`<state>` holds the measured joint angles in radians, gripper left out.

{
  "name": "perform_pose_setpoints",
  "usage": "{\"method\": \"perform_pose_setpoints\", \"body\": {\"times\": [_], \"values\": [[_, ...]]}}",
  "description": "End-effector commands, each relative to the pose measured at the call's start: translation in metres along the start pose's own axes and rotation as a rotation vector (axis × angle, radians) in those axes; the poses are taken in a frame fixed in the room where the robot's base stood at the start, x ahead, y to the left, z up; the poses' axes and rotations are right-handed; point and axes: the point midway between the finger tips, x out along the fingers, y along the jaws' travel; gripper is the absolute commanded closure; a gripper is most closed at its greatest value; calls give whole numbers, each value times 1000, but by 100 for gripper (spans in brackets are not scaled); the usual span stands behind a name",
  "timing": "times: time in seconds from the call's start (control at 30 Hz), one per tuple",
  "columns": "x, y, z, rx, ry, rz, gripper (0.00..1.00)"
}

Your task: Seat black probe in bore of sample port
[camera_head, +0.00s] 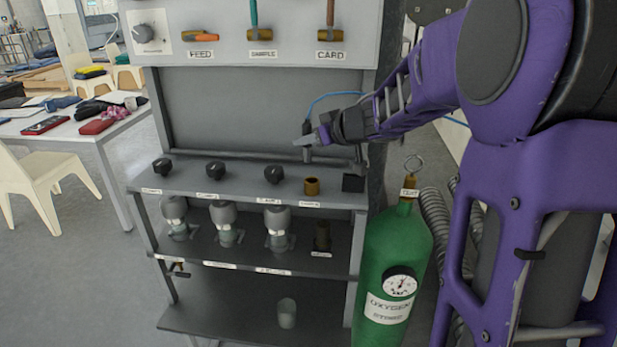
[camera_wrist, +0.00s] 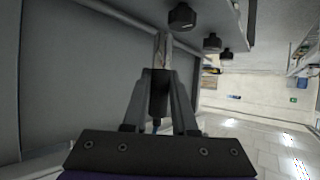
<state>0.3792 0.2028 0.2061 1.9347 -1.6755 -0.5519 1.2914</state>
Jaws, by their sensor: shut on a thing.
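My gripper (camera_head: 308,143) is above the shelf of the grey washer bench, reaching in from the right. In the wrist view my gripper (camera_wrist: 160,85) is shut on the black probe (camera_wrist: 158,98), which lies between the fingers with a pale grey shaft beyond it. The probe is small and hard to make out in the head view; a blue cable (camera_head: 335,95) arcs near the gripper. A brass ring with an opening (camera_head: 312,187), likely the sample port, stands on the shelf below the gripper. The gripper is apart from it. Its label is too small to read.
Black knobs (camera_head: 216,169) line the shelf left of the ring; a black square holder (camera_head: 353,183) stands to its right. Grey-capped glass jars (camera_head: 226,225) hang below. A green oxygen cylinder (camera_head: 385,262) stands right of the bench. Coloured-handled valves (camera_head: 262,35) are on the upper panel.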

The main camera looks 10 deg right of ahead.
Motion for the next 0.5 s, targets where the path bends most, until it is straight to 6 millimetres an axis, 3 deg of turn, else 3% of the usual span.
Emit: {"method": "perform_pose_setpoints", "body": {"times": [0.13, 0.5], "values": [[-9, 10, -6, 12, -1, 15, 100], [18, 10, 44, 14, -1, 14, 100]]}}
